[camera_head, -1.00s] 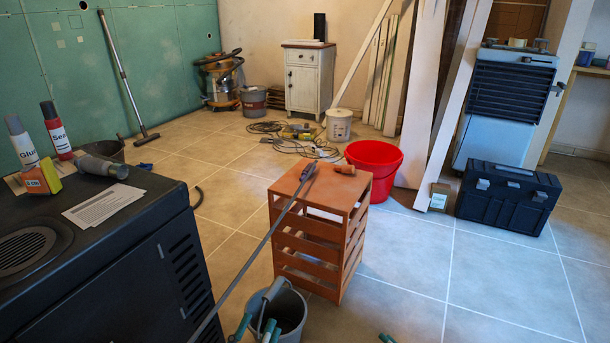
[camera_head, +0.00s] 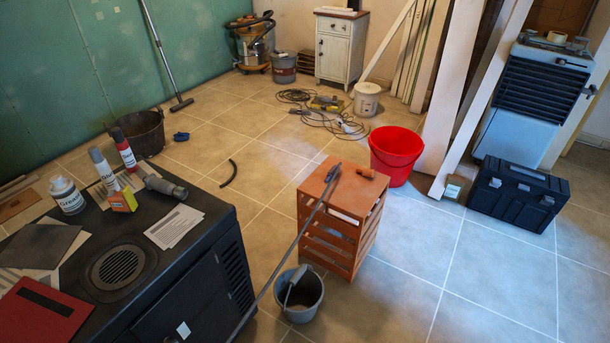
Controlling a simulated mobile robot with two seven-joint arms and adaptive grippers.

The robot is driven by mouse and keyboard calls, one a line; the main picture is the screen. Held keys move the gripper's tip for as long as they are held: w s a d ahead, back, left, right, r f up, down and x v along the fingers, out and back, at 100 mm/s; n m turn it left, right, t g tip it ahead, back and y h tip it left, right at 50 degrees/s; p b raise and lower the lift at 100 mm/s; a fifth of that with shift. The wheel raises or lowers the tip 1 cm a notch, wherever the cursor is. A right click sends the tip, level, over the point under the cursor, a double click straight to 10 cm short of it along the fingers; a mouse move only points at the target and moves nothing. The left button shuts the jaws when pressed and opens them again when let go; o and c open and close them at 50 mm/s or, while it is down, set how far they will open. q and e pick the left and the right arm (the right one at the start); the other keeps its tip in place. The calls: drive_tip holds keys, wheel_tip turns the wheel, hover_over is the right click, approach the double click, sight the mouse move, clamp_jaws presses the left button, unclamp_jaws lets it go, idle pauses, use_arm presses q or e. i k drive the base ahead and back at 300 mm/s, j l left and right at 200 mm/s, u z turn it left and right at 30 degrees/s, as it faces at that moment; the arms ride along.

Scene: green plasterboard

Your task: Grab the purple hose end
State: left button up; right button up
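I see nothing clearly purple, and I cannot make out a purple hose end. A short dark curved piece of hose (camera_head: 229,174) lies on the tiles between the black cabinet and the orange crate; its colour looks black. A dark hose also shows on the vacuum cleaner (camera_head: 252,44) at the back, against the green wall. Neither of my grippers is in view.
A black cabinet (camera_head: 205,262) with bottles and papers fills the lower left. An orange slatted crate (camera_head: 338,232), a grey bucket (camera_head: 300,298) and a red bucket (camera_head: 395,158) stand centrally. A black toolbox (camera_head: 517,193) is at right. The lower right floor is clear.

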sight(330, 173)
drive_tip(key=i+l+u, duration=0.4)
drive_tip(key=l, duration=0.2)
drive_tip(key=i+l+u, duration=0.15)
drive_tip(key=l, duration=0.2)
drive_tip(key=i+l+u, duration=0.2)
drive_tip(key=l, duration=0.15)
drive_tip(key=l+u, duration=0.2)
drive_tip(key=l, duration=0.2)
